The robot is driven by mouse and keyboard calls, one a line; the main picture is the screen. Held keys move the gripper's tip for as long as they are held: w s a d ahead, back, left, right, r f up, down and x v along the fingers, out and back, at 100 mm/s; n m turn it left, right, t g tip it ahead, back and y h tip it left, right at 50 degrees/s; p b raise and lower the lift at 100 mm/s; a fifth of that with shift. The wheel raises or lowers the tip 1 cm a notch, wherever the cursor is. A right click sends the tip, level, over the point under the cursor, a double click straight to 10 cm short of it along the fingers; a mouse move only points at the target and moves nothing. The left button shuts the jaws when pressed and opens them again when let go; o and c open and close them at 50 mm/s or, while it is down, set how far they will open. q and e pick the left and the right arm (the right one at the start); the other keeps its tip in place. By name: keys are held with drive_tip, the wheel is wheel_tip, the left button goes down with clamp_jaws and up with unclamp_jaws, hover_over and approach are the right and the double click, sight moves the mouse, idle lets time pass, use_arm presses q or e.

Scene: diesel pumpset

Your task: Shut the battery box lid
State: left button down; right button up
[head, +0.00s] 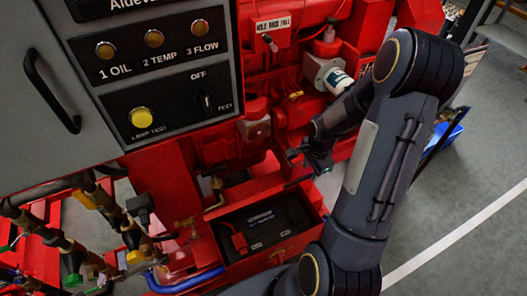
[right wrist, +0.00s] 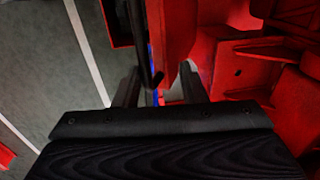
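The red battery box (head: 270,262) stands open at the lower middle of the head view. A black battery (head: 262,222) with a red terminal cover shows inside it. A red plate (head: 250,190) at the box's back edge looks like the raised lid, though it is hard to tell from the red frame around it. My right gripper (head: 318,163) is above and behind the box's right back corner. In the right wrist view its two fingers (right wrist: 160,88) are apart, with a red panel (right wrist: 178,40) and a dark bar beyond them; contact cannot be told. My left gripper is out of view.
The grey control panel (head: 150,75) fills the upper left. Brass valves and pipes (head: 100,220) crowd the lower left. The red engine (head: 290,90) stands behind the box. A blue container (head: 445,135) lies on the floor at right, where the grey floor is mostly clear.

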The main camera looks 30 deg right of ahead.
wheel_tip(320, 180, up, 9)
drive_tip(key=s+p, duration=0.2)
drive_tip(key=p, duration=0.4)
drive_tip(key=shift+p, duration=0.3)
drive_tip(key=shift+a, duration=0.1)
drive_tip(key=s+a+r+n+t+y, duration=0.25)
drive_tip(key=a+r+n, duration=0.55)
drive_tip(key=a+r, duration=0.45)
drive_tip(key=s+a+r+n+t+y, duration=0.1)
drive_tip(key=s+a+r+n+t, duration=0.1)
drive_tip(key=s+a+r+n, duration=0.4)
drive_tip(key=shift+s+a+r+n+p, duration=0.3)
drive_tip(key=shift+s+a+n, duration=0.4)
drive_tip(key=shift+n, duration=1.1)
drive_tip(key=shift+s+d+y, duration=0.1)
drive_tip(key=shift+y, duration=0.15)
